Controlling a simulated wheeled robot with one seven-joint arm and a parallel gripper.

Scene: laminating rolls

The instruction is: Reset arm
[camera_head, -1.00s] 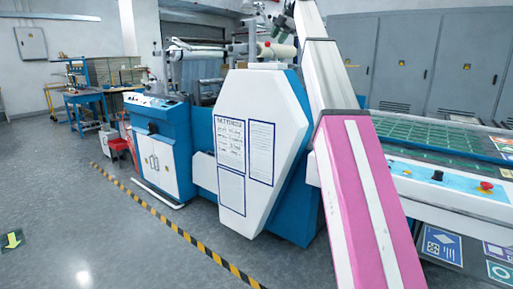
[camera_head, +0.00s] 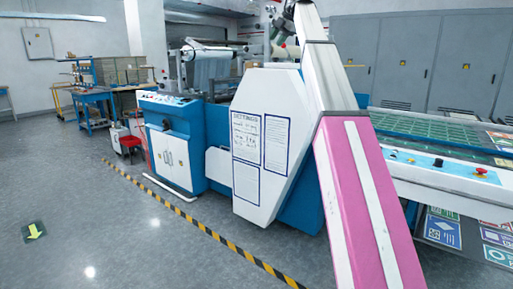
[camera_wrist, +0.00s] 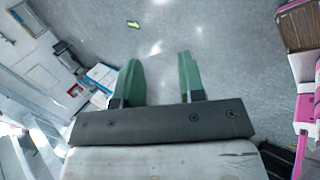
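My gripper (camera_wrist: 160,78) shows in the wrist view with its two green fingers well apart. In the head view my white and pink arm (camera_head: 362,205) rises from the bottom right toward the top centre. The arm's upper end is near the top edge, and whether the gripper is open cannot be made out there.
A blue and white laminating machine (camera_head: 258,150) stands behind my arm. Its control panel (camera_head: 440,163) is at the right. Grey cabinets (camera_head: 425,65) line the back wall. Open floor (camera_head: 90,220) lies left of the yellow and black floor stripe (camera_head: 215,240).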

